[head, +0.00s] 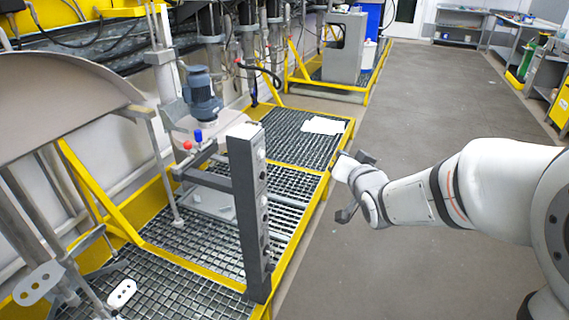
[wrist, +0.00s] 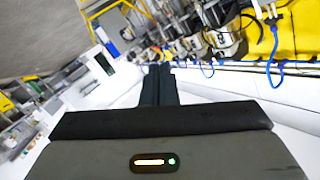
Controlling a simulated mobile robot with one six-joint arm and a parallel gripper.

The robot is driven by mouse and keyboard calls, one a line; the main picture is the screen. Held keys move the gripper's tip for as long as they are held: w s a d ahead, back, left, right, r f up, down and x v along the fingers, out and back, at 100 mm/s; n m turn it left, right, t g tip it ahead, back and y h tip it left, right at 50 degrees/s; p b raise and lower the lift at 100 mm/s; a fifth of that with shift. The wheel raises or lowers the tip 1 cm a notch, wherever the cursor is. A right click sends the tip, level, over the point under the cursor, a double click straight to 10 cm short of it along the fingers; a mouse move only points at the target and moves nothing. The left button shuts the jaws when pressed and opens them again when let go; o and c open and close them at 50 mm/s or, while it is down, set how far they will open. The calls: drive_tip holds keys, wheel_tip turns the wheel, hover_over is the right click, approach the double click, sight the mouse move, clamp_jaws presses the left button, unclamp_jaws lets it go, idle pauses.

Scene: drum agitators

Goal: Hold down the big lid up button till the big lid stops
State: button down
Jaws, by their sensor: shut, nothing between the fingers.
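A dark grey control post (head: 250,215) stands at the front edge of the yellow-framed grating in the head view. Small buttons or knobs (head: 264,200) sit along its right-hand face; their labels are too small to read, so I cannot tell which one is big lid up. A large grey-beige curved disc (head: 60,95), which may be the big lid, shows at the left, cut off by the picture edge. My gripper (head: 350,186) is in the air right of the post, apart from it. Its fingers are together and empty in the wrist view (wrist: 158,72).
A blue motor (head: 201,95) and red and blue knobs (head: 198,136) are behind the post. A white sheet (head: 323,125) lies on the grating. Yellow rails (head: 310,215) edge the platform. The grey floor (head: 430,100) at right is open; shelves stand beyond.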

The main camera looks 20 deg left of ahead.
sight(260, 154)
drive_tip(key=a+f+y+b, duration=0.3)
drive_tip(key=a+f+y, duration=0.1)
drive_tip(key=a, duration=0.4)
drive_tip(key=shift+s+a+f+n+t+y+b, duration=0.2)
drive_tip(key=shift+a+f+n+t+y+b, duration=0.15)
drive_tip(key=shift+y, duration=0.35)
drive_tip(key=a, duration=0.8)
drive_tip(key=shift+w+a+p, duration=0.3)
drive_tip(key=shift+w+p, duration=0.1)
drive_tip(key=shift+a+f, duration=0.1)
drive_tip(key=shift+a, duration=0.05)
idle(0.9)
